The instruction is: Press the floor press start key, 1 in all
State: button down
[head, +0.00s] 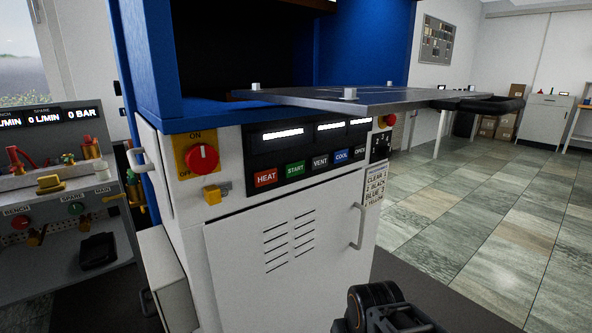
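The floor press (290,240) is a white cabinet with a blue frame above it. On its dark front panel is a row of coloured keys. The green START key (295,169) sits between the red HEAT key (265,177) and the dark VENT key (320,161). The blue COOL key (341,156) and a dark OPEN key (360,151) follow to the right. The dark end of my arm, with my gripper (398,318), shows at the bottom edge, low in front of the press and apart from the keys. Its fingertips cannot be made out.
A red rotary switch (202,158) on a yellow plate is left of the keys. A dark metal shelf (400,98) juts out above the panel. A door handle (358,228) sticks out below it. A bench with valves (75,209) stands left. Tiled floor (480,220) is clear at right.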

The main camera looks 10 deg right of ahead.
aim_at(297, 168)
jog(key=z, duration=1.8)
jog(key=k, duration=1.2)
jog(key=u, duration=1.8)
jog(key=i, duration=0.5)
jog(key=u, duration=0.05)
